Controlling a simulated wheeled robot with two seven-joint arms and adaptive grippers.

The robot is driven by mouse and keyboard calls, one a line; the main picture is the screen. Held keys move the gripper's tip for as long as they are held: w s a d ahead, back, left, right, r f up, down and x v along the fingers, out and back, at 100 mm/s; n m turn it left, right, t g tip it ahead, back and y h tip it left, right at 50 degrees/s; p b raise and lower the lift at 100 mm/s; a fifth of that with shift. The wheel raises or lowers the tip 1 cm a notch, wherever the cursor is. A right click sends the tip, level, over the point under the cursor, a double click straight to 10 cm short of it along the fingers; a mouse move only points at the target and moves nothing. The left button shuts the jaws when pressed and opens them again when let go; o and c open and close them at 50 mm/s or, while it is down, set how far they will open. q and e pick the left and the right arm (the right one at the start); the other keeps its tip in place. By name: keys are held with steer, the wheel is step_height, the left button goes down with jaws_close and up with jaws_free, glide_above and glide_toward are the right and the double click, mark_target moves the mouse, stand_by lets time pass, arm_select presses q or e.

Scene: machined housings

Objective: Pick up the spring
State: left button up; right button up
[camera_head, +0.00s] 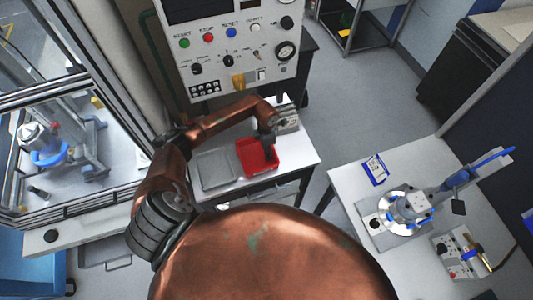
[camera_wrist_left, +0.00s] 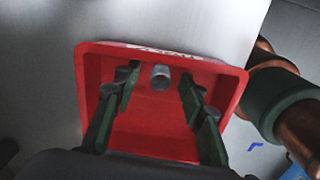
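A short grey cylindrical piece, seemingly the spring (camera_wrist_left: 161,77), is in the red bin (camera_wrist_left: 240,85) near its far wall in the left wrist view. My left gripper (camera_wrist_left: 158,92) reaches into the bin with its fingers apart, one on each side of the piece, and neither finger visibly touches it. In the head view my left gripper (camera_head: 268,150) is over the red bin (camera_head: 246,160), and the piece cannot be made out there. Its coils are too small to tell. My right gripper is not in view.
The bin stands on a white table beside a grey tray (camera_head: 215,170). A control panel (camera_head: 235,50) with coloured buttons rises behind. At the right, another table holds a press-like device (camera_head: 410,205) and a blue-and-white box (camera_head: 375,170). A windowed enclosure is at the left.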

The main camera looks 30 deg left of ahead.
arm_select(q)
steer(key=shift+c, duration=0.4)
steer(key=c, duration=0.9)
steer(key=shift+r, duration=0.15)
steer(key=shift+c, duration=0.2)
